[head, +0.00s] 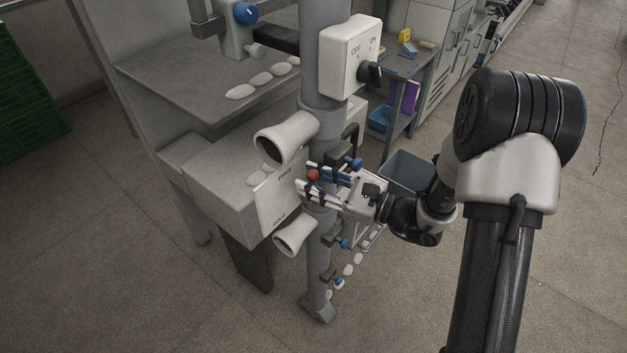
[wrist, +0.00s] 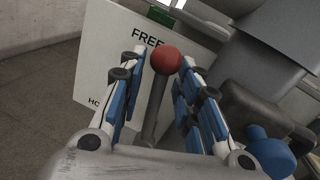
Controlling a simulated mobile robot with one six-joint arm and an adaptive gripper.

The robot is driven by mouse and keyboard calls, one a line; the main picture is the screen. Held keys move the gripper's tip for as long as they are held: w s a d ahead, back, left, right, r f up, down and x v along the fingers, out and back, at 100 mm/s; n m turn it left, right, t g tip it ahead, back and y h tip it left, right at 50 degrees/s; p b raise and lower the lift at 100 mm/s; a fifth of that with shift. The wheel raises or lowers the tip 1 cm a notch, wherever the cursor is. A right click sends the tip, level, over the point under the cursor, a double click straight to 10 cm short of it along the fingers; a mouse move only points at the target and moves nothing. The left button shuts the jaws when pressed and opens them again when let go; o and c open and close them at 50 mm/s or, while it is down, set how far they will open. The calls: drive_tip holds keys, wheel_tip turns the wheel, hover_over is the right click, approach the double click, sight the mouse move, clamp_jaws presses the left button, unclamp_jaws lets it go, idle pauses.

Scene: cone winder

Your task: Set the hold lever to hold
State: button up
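The hold lever is a grey rod with a red ball knob (wrist: 166,60); the knob also shows in the head view (head: 312,175). Behind it is a pale label plate (wrist: 100,62), reading FREE at the top and HOLD at the bottom, partly covered by my gripper in the wrist view. The knob appears beside the word FREE. My gripper (wrist: 163,72) has its blue-padded fingers apart, one on each side of the lever. A gap shows between the rod and each finger. In the head view my gripper (head: 310,182) reaches in from the right at the grey post.
The grey post (head: 318,140) carries an OFF/ON switch box (head: 345,58) above and pale cones (head: 286,138) around the plate. Blue-knobbed clamps (head: 343,243) sit close to my gripper. A grey bin (head: 408,170) stands behind. The floor at lower left is clear.

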drive_tip(key=shift+a, duration=0.1)
drive_tip(key=shift+c, duration=0.3)
clamp_jaws()
